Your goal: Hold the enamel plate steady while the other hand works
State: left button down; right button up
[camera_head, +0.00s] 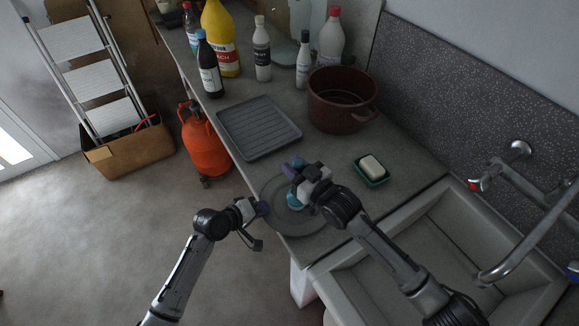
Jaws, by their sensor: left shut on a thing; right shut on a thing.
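The enamel plate (290,224) is a round grey plate lying on the worktop at its front edge, beside the sink. My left gripper (261,210) is at the plate's left rim and is shut on it. My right gripper (295,180) is above the plate, shut on a teal-blue thing (296,201) that looks like a scrubber or cloth. The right gripper hides most of the teal thing and the far part of the plate. I cannot tell whether the teal thing touches the plate.
A grey ribbed tray (260,127), a dark red pot (341,100) and a soap dish (370,172) with white soap stand behind the plate. Several bottles are at the back. The sink (435,235) and tap (510,262) are at right. An orange gas cylinder (204,146) stands on the floor.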

pick_arm(q)
jog(key=shift+f, duration=0.1)
pick_arm(e)
jog(key=d, duration=0.3)
jog(key=shift+w+d+f, duration=0.1)
jog(key=shift+w+d, duration=0.05)
jog(key=shift+w, duration=0.25)
jog(key=s+a, duration=0.1)
jog(key=a, duration=0.6)
jog(key=shift+s+a, duration=0.15)
jog(key=shift+s, duration=0.25)
dwell(0.4)
notch_tip(320, 180, up, 7)
dwell(0.6)
dwell(0.4)
pick_arm(q)
jog(key=c, duration=1.1)
grip_release()
